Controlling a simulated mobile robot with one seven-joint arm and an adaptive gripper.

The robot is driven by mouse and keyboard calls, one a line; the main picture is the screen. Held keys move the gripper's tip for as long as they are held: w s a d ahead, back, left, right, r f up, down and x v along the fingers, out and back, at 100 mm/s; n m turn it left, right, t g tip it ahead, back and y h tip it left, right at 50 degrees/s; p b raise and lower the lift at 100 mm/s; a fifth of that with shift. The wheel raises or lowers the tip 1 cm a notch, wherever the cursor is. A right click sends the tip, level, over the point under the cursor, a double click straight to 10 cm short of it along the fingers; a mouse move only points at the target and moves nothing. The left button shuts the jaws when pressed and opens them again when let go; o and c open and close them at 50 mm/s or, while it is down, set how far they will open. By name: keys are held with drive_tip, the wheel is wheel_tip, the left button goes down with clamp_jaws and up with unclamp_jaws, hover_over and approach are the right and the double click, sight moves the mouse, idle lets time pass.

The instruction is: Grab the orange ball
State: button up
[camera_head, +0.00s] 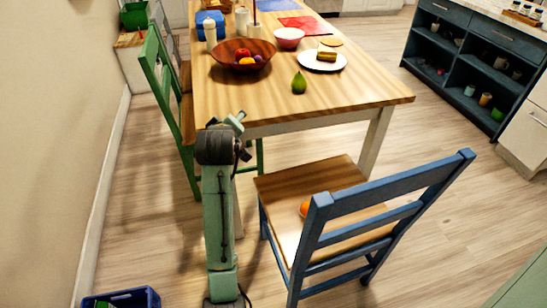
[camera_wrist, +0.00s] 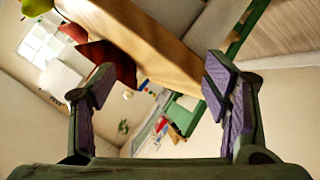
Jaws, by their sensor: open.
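An orange ball (camera_head: 304,208) lies on the wooden seat of the blue chair (camera_head: 345,197), partly hidden behind the chair's back. My gripper (camera_head: 238,120) is raised beside the near left corner of the table, up and to the left of the ball in the head view. In the wrist view my gripper (camera_wrist: 158,92) has its two purple-padded fingers spread wide with nothing between them. The ball does not show in the wrist view.
The wooden table (camera_head: 350,95) holds a fruit bowl (camera_head: 225,55), a green pear (camera_head: 299,83) and a plate (camera_head: 312,61). A green chair (camera_head: 150,70) stands at its left. A blue crate (camera_head: 125,299) is at bottom left. Floor right of the blue chair is clear.

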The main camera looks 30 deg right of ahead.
drive_tip(key=s+d+f+n+g, duration=0.1)
drive_tip(key=s+d+f+g, duration=0.25)
drive_tip(key=d+f, duration=0.2)
drive_tip(key=s+d+f+n+g, duration=0.1)
drive_tip(key=s+d+f+g, duration=0.1)
drive_tip(key=s+d+f, duration=0.4)
drive_tip(key=s+d+f+n+g+y, duration=0.1)
drive_tip(key=s+f, duration=0.2)
drive_tip(key=f, duration=0.1)
drive_tip(key=s+d+f+n+g+y+b, duration=0.1)
drive_tip(key=s+d+f+g, duration=0.1)
drive_tip(key=s+f, duration=0.1)
drive_tip(key=s+d+f+n+g+y, duration=0.1)
drive_tip(key=s+d+f, duration=0.1)
drive_tip(key=s+f, duration=0.1)
drive_tip(key=shift+s+d+f+y+b, duration=0.15)
drive_tip(key=shift+f+b, duration=0.05)
drive_tip(key=shift+f, duration=0.2)
drive_tip(key=shift+s+d+f+y+b, duration=0.1)
drive_tip(key=shift+f+y+b, duration=0.1)
drive_tip(key=shift+f, duration=0.2)
drive_tip(key=shift+w+d+f, duration=0.1)
drive_tip(key=shift+w+f, duration=0.05)
drive_tip(key=shift+f, duration=0.75)
drive_tip(key=shift+w+d+f, duration=0.1)
drive_tip(key=shift+w+f, duration=0.1)
drive_tip(key=shift+f, duration=0.65)
drive_tip(key=shift+w+f, duration=0.15)
drive_tip(key=shift+f, duration=0.75)
drive_tip(key=shift+c, duration=0.5)
